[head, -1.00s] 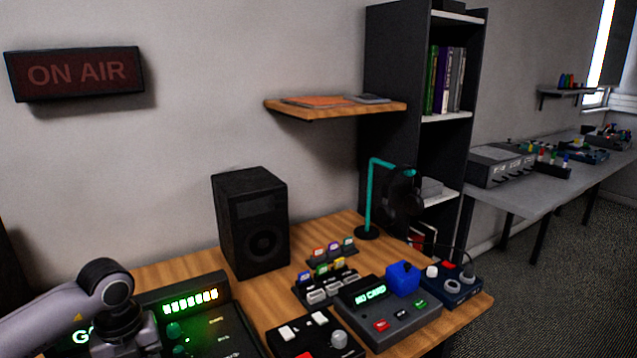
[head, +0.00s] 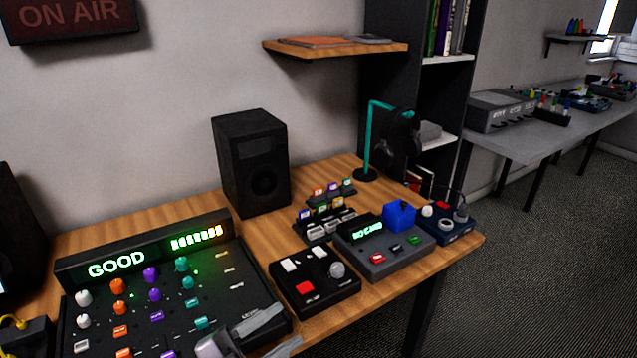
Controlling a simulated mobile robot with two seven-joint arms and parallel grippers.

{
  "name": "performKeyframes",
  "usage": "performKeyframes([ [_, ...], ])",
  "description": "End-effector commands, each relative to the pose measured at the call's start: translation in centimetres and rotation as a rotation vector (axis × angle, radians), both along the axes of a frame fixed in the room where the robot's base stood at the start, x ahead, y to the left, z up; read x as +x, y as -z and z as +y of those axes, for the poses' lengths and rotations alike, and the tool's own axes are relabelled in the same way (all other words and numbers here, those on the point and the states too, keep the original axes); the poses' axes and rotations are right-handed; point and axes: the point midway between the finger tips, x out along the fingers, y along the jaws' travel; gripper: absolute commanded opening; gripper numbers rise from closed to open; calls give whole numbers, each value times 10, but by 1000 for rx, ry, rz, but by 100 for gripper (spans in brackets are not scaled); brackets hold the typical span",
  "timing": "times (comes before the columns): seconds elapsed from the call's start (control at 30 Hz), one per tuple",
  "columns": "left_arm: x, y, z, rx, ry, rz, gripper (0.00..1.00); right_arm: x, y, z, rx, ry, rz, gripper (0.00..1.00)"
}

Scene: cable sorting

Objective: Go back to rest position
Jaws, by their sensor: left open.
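My left gripper (head: 288,327) is at the bottom edge of the head view, over the front right corner of the mixing console (head: 245,262). Its two pale grey fingers are apart and nothing shows between them. Most of the arm behind it is out of the picture. The console has colored knobs and a lit display (head: 117,263) reading GOOD. My right gripper is not in the view.
On the wooden desk (head: 180,210) stand a black button box (head: 316,283), a grey card device (head: 383,250) with a blue block (head: 400,214), and a blue knob box (head: 448,222). A speaker (head: 251,165) and headphone stand (head: 369,140) are behind.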

Motion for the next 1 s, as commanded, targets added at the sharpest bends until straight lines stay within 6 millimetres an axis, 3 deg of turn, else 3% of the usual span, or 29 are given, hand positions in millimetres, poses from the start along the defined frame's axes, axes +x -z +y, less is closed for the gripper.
performKeyframes([
  [0.13,1,39,44,-149,-316,258,50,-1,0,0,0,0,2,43],
  [0.23,-12,80,77,-194,-510,463,50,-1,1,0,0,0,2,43],
  [0.4,-62,152,119,-207,-744,814,50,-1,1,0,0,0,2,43],
  [0.5,-93,181,131,-196,-816,971,50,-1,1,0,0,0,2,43],
  [0.7,-123,203,138,-186,-862,1108,50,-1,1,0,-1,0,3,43],
  [1.0,-123,204,138,-186,-862,1111,50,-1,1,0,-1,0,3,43],
])
